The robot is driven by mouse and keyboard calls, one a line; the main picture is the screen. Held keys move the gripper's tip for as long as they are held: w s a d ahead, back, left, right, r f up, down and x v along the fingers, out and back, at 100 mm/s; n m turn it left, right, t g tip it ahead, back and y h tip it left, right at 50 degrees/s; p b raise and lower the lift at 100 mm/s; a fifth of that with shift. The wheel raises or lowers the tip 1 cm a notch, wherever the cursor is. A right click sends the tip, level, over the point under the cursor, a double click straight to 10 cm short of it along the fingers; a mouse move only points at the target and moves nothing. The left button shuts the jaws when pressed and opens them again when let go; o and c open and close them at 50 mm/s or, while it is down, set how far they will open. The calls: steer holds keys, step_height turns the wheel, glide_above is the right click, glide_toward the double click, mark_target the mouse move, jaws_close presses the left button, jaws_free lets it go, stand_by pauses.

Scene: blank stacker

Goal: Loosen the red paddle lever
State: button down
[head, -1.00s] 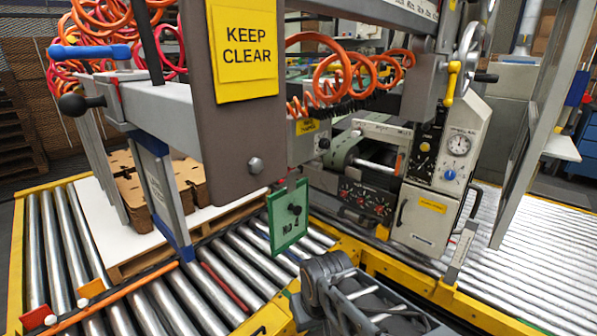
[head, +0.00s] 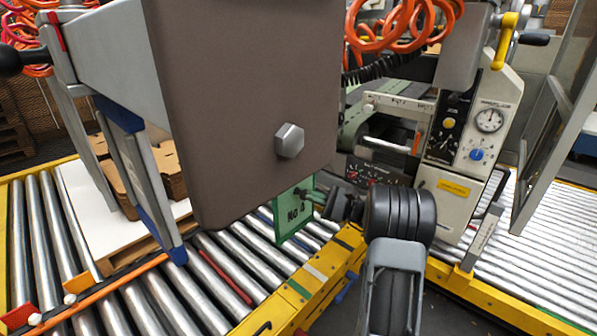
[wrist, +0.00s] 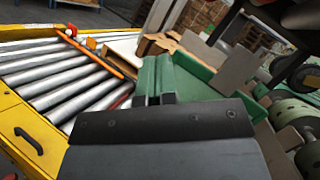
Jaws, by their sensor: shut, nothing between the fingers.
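No red paddle lever can be told for sure. A red flat piece (head: 22,316) stands at the lower left conveyor edge beside a white ball, and a thin red strip (head: 56,30) sits on the grey beam at upper left. My gripper (head: 318,197) is shut and empty, close to the green "No 4" plate (head: 290,216). It partly covers the plate's right side; whether they touch I cannot tell. In the wrist view the shut fingertips (wrist: 155,99) lie in front of a green panel (wrist: 190,83).
A large brown plate with a bolt (head: 289,141) fills the upper middle and hides much behind it. Roller conveyors (head: 120,290) with yellow rails lie left and right.

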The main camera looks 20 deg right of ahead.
steer(key=d+m+t, duration=0.2)
steer(key=d+t, duration=0.2)
steer(key=d, duration=0.2)
steer(key=s+r+b+x, duration=0.1)
steer(key=b+x, duration=0.2)
steer(key=x, duration=0.9)
steer(key=shift+w+r+t+h, duration=0.15)
steer(key=shift+t+h, duration=0.15)
steer(key=shift+h, duration=0.1)
steer(key=shift+a, duration=0.15)
